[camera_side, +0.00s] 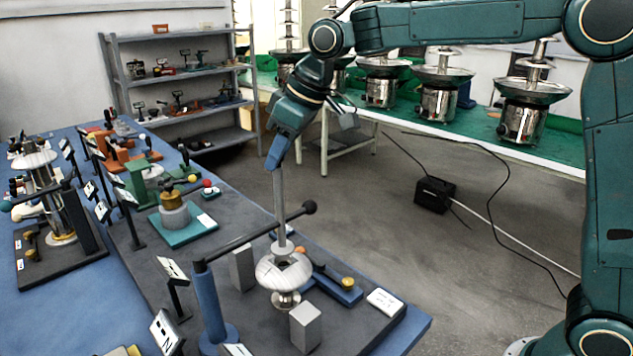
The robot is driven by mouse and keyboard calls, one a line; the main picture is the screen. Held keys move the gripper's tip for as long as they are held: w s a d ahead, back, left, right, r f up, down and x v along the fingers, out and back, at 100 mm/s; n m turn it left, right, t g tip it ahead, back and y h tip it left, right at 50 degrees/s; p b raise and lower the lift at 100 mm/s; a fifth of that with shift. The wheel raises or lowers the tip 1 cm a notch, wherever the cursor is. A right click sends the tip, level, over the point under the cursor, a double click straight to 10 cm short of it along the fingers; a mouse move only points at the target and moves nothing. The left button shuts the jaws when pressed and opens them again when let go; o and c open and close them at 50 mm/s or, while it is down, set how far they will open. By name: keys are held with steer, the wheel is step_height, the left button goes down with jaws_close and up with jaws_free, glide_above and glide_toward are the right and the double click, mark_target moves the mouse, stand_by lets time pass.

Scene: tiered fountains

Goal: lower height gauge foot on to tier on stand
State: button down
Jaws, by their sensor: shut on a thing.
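My gripper (278,153) is shut on the top of a slim grey rod, apparently the height gauge (280,195). The rod hangs nearly upright, and its wider lower end is over the middle of the tier (283,271). I cannot tell whether that end touches the tier. The tier is a pale, shiny round disc on a small metal stand (286,299). A dark bar with a black ball end (309,207) runs from a blue post (211,305) past the rod. The rod's contact with the bar is unclear.
Grey blocks (305,327) and (242,268) stand close to the tier. A blue fixture with a brass knob (347,285) and a white label (386,302) lie to its right. Other fixtures (175,215) crowd the bench at left. Open floor lies beyond the bench's right edge.

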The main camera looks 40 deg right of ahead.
mark_target(283, 161)
steer(key=shift+f, duration=1.55)
stand_by(0.8)
steer(key=c, duration=1.1)
jaws_free()
steer(key=shift+r, duration=0.2)
steer(key=shift+r, duration=2.9)
